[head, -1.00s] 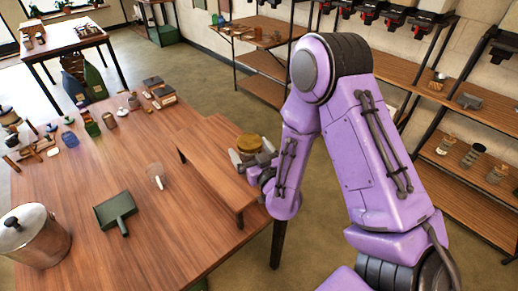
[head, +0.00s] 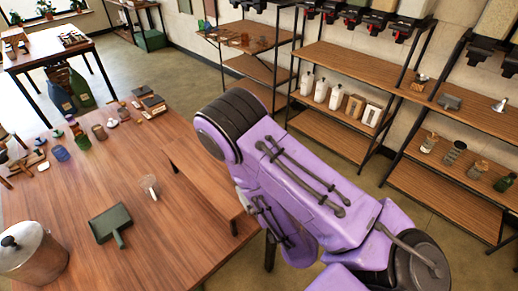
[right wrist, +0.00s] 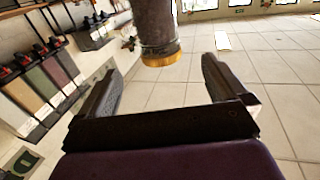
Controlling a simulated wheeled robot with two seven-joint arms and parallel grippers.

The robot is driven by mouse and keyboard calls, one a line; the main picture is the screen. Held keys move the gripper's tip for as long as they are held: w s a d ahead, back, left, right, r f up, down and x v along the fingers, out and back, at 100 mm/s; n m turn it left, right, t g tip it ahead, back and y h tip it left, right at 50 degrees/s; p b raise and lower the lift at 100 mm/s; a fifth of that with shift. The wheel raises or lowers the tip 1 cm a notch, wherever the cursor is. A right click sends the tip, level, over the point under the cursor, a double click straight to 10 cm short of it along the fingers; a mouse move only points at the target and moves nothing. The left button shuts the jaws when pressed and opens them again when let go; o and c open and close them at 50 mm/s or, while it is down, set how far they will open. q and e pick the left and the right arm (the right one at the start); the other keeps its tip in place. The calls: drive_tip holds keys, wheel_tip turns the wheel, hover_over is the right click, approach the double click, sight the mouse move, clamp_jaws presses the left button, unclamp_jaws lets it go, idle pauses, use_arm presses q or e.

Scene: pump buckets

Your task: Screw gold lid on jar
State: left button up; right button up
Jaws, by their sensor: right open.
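In the right wrist view, which shows the room upside down, a dark jar (right wrist: 157,22) hangs in from the top edge with a gold lid (right wrist: 160,57) at its end. The lid sits against the jar's mouth; I cannot tell how tightly it is screwed. My right gripper (right wrist: 160,82) is open, its two fingers spread wide to either side. The lid lies ahead of and between the fingers, apart from both. In the head view the jar, lid and right gripper are hidden behind my purple right arm. My left gripper is not in view.
Shelves (head: 330,135) with bottles and jars line the wall. Floor is open between table and shelves.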

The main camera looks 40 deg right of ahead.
drive_tip(key=s+f+m+g, duration=0.4)
drive_tip(key=s+f+g, duration=1)
drive_tip(key=s+f, duration=0.4)
wheel_tip(320, 180, down, 4)
drive_tip(key=shift+s+d+f+m, duration=0.15)
drive_tip(key=shift+s+m, duration=0.1)
drive_tip(key=shift+m, duration=0.15)
wheel_tip(320, 180, down, 13)
drive_tip(key=b, duration=1.3)
drive_tip(key=shift+f, duration=0.15)
